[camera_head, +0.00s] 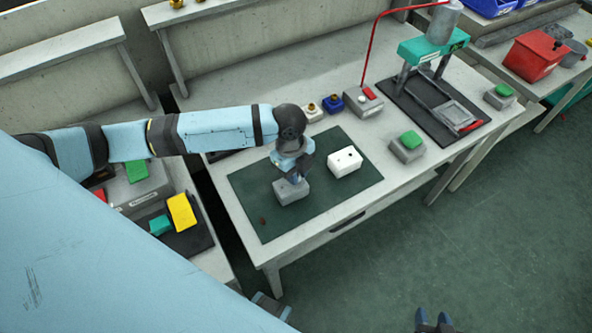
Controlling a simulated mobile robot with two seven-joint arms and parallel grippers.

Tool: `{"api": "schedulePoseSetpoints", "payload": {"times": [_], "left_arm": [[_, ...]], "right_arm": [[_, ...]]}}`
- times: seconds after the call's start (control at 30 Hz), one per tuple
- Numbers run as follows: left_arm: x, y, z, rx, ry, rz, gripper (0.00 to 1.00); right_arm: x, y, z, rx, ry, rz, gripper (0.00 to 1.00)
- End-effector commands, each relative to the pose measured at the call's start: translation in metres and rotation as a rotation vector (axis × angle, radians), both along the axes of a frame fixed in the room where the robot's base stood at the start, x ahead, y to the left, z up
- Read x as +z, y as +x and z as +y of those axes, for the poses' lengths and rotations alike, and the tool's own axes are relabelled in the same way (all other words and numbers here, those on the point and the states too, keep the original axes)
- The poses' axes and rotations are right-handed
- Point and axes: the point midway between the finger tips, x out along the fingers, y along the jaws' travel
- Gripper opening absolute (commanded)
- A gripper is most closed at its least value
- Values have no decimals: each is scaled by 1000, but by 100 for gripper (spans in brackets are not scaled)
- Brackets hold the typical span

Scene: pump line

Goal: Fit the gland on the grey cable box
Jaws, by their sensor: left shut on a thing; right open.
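The grey cable box (291,193) stands on the dark green mat (263,190) on the middle bench. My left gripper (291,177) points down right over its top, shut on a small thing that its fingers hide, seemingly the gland. I cannot tell whether that thing touches the box. A white box (345,162) with dark holes in its top stands on the mat to the right, apart from the gripper. My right gripper (433,321) is open and empty at the bottom edge, over the floor, partly cut off by the frame.
Behind the mat stand a white holder (313,112), a blue holder (333,104) and a grey block with a red top (363,102). A green press (432,50) is at the back right. A green-button box (407,147) stands right of the mat. The mat's front is mostly clear.

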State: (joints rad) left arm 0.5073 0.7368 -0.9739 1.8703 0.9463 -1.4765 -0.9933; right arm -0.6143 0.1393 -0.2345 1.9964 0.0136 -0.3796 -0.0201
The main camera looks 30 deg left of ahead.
Motion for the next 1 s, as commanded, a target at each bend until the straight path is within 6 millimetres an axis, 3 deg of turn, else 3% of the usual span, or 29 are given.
{"api": "schedulePoseSetpoints", "payload": {"times": [0.57,0.6,0.73,1.0], "left_arm": [[-4,0,0,0,-1,0,0],[-5,0,0,0,-1,0,24],[-4,0,0,0,-1,0,52],[-4,0,0,0,0,0,52]], "right_arm": [[0,0,0,1,0,2,43],[0,-1,0,1,0,2,43],[0,-1,0,1,0,2,43],[0,-1,0,1,0,2,43]]}}
